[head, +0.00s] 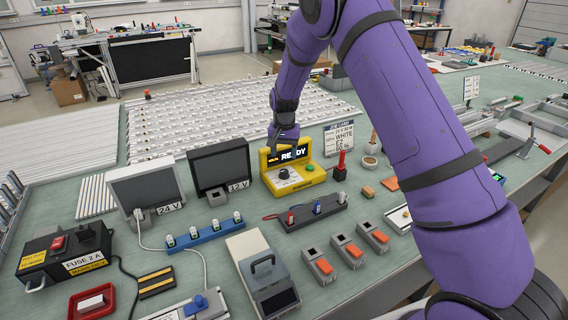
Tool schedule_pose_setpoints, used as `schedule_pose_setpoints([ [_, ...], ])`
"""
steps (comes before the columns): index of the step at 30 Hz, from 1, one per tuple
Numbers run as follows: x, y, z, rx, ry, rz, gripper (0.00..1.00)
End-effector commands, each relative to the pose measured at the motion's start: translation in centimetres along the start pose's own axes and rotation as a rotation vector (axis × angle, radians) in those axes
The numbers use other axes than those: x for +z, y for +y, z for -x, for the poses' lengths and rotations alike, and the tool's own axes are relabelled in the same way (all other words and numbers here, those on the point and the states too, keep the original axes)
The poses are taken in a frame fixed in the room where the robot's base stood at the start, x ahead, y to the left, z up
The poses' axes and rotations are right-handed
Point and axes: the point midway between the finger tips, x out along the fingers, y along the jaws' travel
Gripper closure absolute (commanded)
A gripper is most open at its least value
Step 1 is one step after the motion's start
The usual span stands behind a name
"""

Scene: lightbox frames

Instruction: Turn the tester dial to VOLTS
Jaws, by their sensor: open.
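The yellow tester (294,182) stands on the green bench near the middle of the head view. Its black display shows "READY", partly covered by my gripper. A round dark dial (284,173) sits on its front face below the display; its pointer and any VOLTS mark are too small to read. My gripper (281,146) points down at the tester, in front of the display and just above the dial. It is open and holds nothing that I can see. The gap between the fingertips and the dial is hard to judge.
A dark rack with coloured plugs (314,212) lies in front. A job card (339,138) and a red-handled tool (341,165) stand close on the right.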

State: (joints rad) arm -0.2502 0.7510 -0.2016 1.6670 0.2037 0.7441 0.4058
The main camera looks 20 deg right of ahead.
Motion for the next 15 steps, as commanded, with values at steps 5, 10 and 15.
schedule_pose_setpoints([
  [5,0.0,0.0,2.3,0.0,0.001,0.0,0.41],
  [10,0.0,0.0,3.1,0.001,0.0,0.0,0.41],
  [15,0.0,0.0,3.2,0.001,0.0,0.0,0.41],
])
